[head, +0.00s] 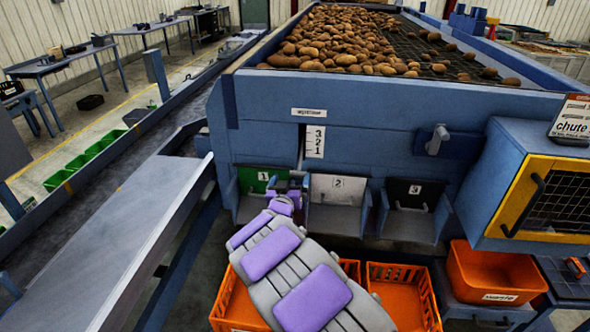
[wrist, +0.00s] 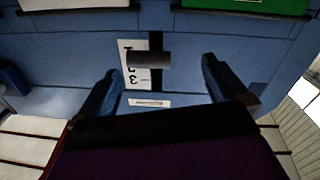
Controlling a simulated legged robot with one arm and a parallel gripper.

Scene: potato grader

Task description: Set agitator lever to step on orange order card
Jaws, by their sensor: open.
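The agitator label (head: 310,112) and the white 3-2-1 scale (head: 315,141) are on the blue front panel, beside a dark vertical slot. In the wrist view the scale (wrist: 131,75) is upside down. The dark grey agitator lever (wrist: 150,61) sticks out in front of it, looking level with about the 2; depth makes the exact step unclear. My gripper (head: 284,188) is low in front of the panel. Its open fingers (wrist: 160,68) stand on both sides of the lever, apart from it. A card with an orange-red header (head: 573,115) is cut off at the right; I cannot read a step.
Below the scale are chutes with green 1, white 2 and black 3 plates (head: 338,188). A grey handle (head: 437,138) is to the right. A yellow-framed mesh door (head: 530,200) and an orange waste bin (head: 495,273) are at right. Orange crates (head: 405,295) stand below my arm.

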